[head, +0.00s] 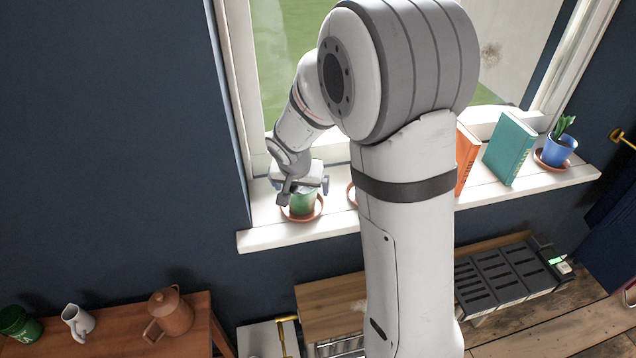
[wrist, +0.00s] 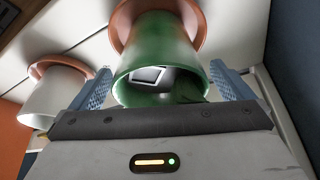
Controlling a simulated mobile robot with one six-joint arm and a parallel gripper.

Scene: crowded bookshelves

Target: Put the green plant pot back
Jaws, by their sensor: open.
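A green plant pot (head: 302,203) stands on a terracotta saucer (head: 317,212) at the left end of the white windowsill. My gripper (head: 304,187) is above and around the pot from the head camera's side, partly hiding it. In the wrist view the green pot (wrist: 160,55) shows its open mouth between the two blue-grey fingers of my open gripper (wrist: 162,82). The saucer (wrist: 125,22) is behind the pot's base.
A white pot (wrist: 57,92) on a saucer stands beside the green one. Orange (head: 466,158) and teal (head: 509,148) books and a blue potted plant (head: 558,150) are farther right on the sill (head: 262,238). Another green pot (head: 18,324) is on the lower-left table.

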